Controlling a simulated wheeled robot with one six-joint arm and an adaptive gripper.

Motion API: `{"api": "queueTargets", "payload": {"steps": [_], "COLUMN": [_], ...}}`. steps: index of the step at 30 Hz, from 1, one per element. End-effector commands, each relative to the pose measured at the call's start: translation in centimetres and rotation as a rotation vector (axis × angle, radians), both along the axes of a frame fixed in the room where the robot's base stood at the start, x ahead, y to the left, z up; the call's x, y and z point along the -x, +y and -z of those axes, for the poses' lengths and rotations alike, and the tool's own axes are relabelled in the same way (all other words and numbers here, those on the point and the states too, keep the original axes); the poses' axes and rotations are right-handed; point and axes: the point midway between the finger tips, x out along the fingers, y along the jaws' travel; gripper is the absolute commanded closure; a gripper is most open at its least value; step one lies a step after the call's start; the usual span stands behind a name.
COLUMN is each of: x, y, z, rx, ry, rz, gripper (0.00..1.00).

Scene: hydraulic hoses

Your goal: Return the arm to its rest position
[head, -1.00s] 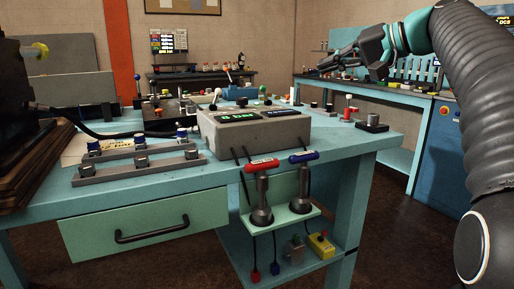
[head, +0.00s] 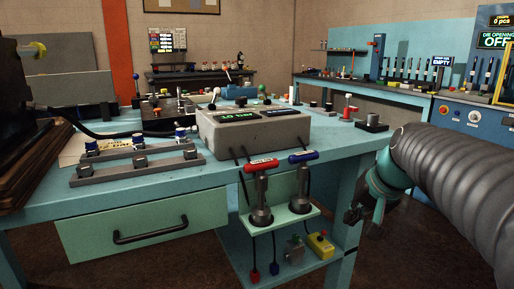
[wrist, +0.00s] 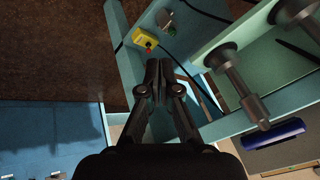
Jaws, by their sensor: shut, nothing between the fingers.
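My gripper (head: 362,218) hangs low at the right of the workbench in the head view, beside its right front leg, pointing down. In the wrist view my gripper (wrist: 160,68) is shut with its fingers together and nothing between them. My arm (head: 455,185) reaches in from the right edge with its grey ribbed sleeve and teal wrist. The gripper is apart from the two hose handles, and no contact with the bench leg shows.
The teal workbench (head: 345,155) carries a grey gauge box (head: 255,132). A red-topped handle (head: 261,190) and a blue-topped handle (head: 302,182) stand on a front bracket. A yellow switch box (head: 320,246) sits on the lower shelf; it also shows in the wrist view (wrist: 144,38). Dark floor lies right of the bench.

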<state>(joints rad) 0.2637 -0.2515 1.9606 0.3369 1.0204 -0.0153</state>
Motion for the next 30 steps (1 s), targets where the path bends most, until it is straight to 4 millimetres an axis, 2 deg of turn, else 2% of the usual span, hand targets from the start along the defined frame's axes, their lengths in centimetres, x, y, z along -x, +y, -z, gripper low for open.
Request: {"api": "queueTargets", "payload": {"steps": [1, 6, 9, 13, 16, 21, 30], "x": [2.4, 9.4, 13.1, 16.5, 17.6, 17.9, 17.8], "y": [0.5, 1.4, 2.0, 2.9, 3.8, 4.6, 4.7], "z": [1.8, 7.0, 9.4, 11.3, 11.0, 10.0, 10.0], "rx": [0.050, 0.212, 0.283, 0.329, 0.334, 0.339, 0.338], "ry": [0.016, 0.051, 0.057, 0.047, 0.012, -0.035, -0.033], "rz": [-0.020, -0.104, -0.163, -0.225, -0.251, -0.277, -0.281], "gripper": [1.00, 1.00, 1.00, 1.00, 1.00, 1.00, 1.00]}}
